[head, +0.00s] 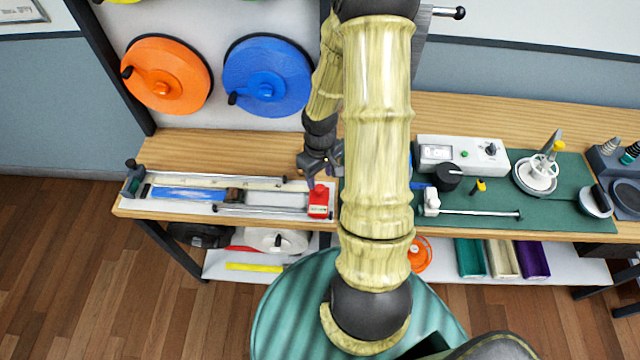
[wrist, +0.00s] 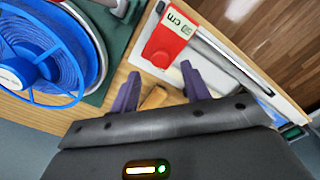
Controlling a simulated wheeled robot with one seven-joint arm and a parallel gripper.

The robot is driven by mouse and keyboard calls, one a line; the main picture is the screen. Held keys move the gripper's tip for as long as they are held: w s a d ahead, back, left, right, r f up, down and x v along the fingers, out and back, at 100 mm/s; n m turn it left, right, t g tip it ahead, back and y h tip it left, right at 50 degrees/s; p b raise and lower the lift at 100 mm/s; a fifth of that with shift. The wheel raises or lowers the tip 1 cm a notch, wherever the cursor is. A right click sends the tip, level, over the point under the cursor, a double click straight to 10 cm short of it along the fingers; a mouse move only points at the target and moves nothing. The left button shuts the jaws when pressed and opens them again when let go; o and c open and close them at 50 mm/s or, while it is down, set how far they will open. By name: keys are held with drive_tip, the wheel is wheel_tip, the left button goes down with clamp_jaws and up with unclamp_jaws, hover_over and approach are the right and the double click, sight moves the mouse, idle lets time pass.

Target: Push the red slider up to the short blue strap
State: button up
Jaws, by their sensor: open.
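The red slider (head: 319,202) sits at the right end of a white board with metal rails on the wooden bench. In the wrist view the red slider (wrist: 168,42) lies just beyond my fingertips, with a pale label marked "cm" on it. The short blue strap (head: 188,193) lies flat along the left part of the same board, with a stretch of bare track and a dark block between it and the slider. My gripper (head: 323,178) is open, behind the slider on its bench side, and holds nothing. Its purple fingers (wrist: 160,90) appear apart from the slider.
A metal rod (head: 260,210) runs along the board's front edge. In the wrist view a blue spool (wrist: 45,50) stands close by on the left. A green mat (head: 470,222) with instruments lies to the right. Orange (head: 166,76) and blue (head: 267,77) wheels hang behind.

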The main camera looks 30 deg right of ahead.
sight(320, 187)
wheel_tip(320, 187, down, 5)
drive_tip(key=shift+r, duration=0.2)
clamp_jaws()
